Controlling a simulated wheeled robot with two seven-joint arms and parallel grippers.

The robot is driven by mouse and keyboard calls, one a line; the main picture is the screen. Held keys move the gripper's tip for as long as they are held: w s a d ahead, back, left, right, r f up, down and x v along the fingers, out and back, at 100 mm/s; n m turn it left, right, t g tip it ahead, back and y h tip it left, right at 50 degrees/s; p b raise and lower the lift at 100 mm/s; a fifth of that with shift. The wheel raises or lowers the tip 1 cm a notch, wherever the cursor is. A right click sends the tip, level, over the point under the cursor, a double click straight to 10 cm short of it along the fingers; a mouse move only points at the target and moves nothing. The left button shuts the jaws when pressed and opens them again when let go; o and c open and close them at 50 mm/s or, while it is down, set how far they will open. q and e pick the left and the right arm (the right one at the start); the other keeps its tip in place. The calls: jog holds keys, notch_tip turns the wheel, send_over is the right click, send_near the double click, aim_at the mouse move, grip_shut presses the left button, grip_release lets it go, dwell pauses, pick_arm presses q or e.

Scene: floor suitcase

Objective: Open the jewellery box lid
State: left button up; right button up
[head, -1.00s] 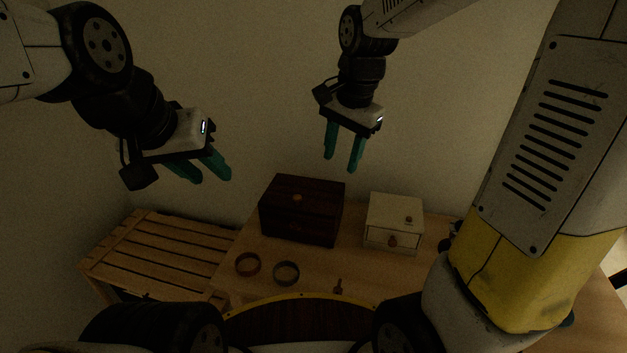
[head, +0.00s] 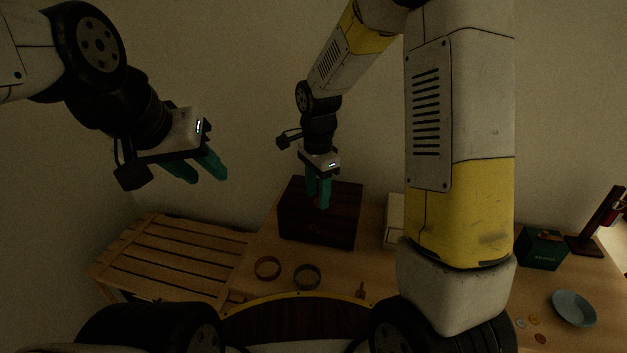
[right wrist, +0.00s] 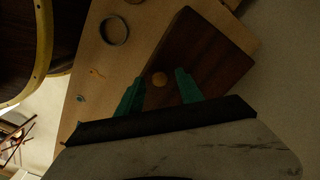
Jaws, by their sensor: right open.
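The jewellery box is a dark brown wooden box (head: 297,222) at the back of the table, with its lid closed. My left gripper (head: 208,176) hangs in the air at the left, fingers apart and empty.
A cream box (head: 393,222) stands right of the dark box, partly hidden by my right arm. Two rings (head: 267,267) (head: 307,277) lie in front. A slatted bench (head: 170,250) is at the left. A dark green box (head: 541,247) and a blue bowl (head: 574,308) are at the right.

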jog(key=shift+f, duration=0.2)
grip_shut()
dwell(1.3)
